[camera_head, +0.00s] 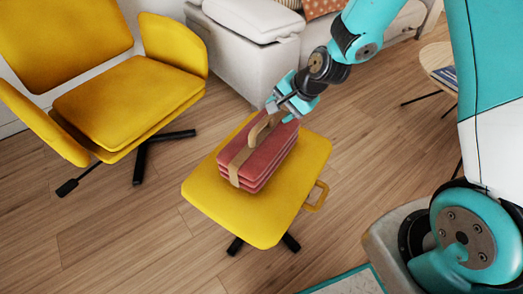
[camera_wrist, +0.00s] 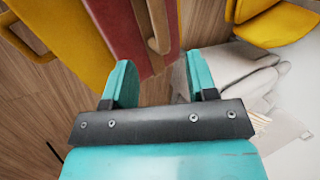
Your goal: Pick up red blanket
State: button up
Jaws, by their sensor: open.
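The red blanket (camera_head: 262,163) lies folded in a stack on a yellow ottoman (camera_head: 208,193), with a tan strap around it and a tan handle (camera_head: 262,130) on top. My gripper (camera_head: 284,104) is at the far upper end of the blanket, near the handle. In the wrist view the red blanket (camera_wrist: 118,28) and its tan strap and handle (camera_wrist: 158,25) are at the top, just beyond the fingertips. My gripper (camera_wrist: 160,78) has its two teal fingers apart with nothing between them. In the head view I cannot tell whether it touches the handle.
A yellow chair (camera_head: 130,95) stands at the left. A white sofa (camera_head: 243,65) is behind the ottoman. A small round wooden table (camera_head: 438,62) is at the upper right. The ottoman has a loop handle (camera_head: 317,196) on its right side. Wood floor (camera_head: 130,235) is clear at lower left.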

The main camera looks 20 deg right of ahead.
aim_at(263, 122)
jog(key=b+x, duration=0.3)
jog(key=x, duration=0.8)
jog(key=shift+d, duration=0.2)
grip_shut()
jog(key=shift+r, duration=0.1)
dwell(0.9)
